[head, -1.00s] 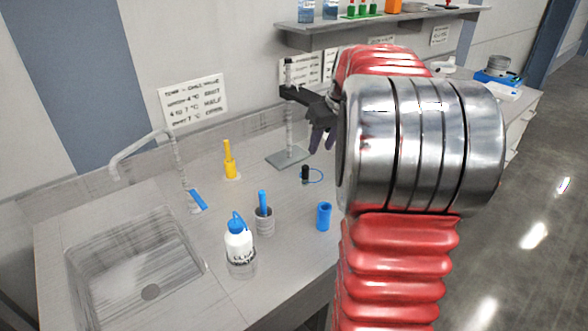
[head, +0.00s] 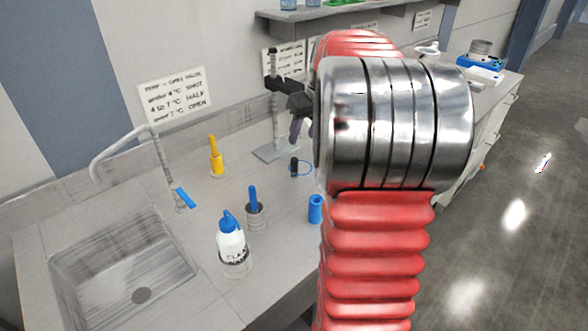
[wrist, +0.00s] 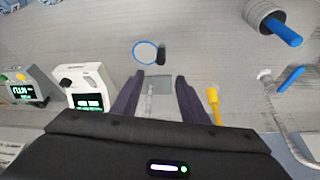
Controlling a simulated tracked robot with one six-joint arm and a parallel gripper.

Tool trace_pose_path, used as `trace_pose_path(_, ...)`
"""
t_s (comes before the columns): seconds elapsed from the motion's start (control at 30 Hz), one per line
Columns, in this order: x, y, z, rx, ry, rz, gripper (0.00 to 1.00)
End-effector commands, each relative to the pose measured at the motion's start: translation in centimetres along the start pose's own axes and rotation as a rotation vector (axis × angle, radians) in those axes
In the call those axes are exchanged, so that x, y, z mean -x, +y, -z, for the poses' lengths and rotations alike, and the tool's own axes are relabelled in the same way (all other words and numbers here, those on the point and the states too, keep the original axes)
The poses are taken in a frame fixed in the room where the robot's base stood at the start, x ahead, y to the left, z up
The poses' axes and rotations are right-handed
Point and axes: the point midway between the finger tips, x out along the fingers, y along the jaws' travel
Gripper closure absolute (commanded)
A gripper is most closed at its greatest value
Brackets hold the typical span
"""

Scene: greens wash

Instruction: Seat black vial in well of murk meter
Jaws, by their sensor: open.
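The black vial (head: 293,166) stands on the counter with a thin blue loop beside it. In the wrist view the black vial (wrist: 162,55) shows just beyond my fingertips, with the loop to its left. My gripper (wrist: 159,77) is open and empty, its two dark purple fingers apart and short of the vial. In the head view my gripper (head: 297,125) is partly hidden behind my arm. A white device with a lit green display (wrist: 88,92) and a grey one (wrist: 32,90) are at left in the wrist view; I cannot tell which is the murk meter.
A clamp stand (head: 277,148) is close to my gripper. A yellow tool (head: 216,160), a blue-handled item in a grey cup (head: 255,213), a wash bottle (head: 232,245) and a blue cylinder (head: 316,209) stand on the counter. The sink (head: 100,245) is at left.

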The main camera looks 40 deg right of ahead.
Motion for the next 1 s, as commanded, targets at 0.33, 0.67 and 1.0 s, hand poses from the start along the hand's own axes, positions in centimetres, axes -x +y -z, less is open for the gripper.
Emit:
trace_pose_path(0.33, -5.3, -0.1, -0.1, 0.001, -0.003, 0.002, 0.60)
trace_pose_path(0.67, -7.7, -0.2, 0.0, 0.002, -0.001, 0.002, 0.60)
trace_pose_path(1.0, -8.3, -0.2, -0.1, 0.002, -0.002, 0.003, 0.60)
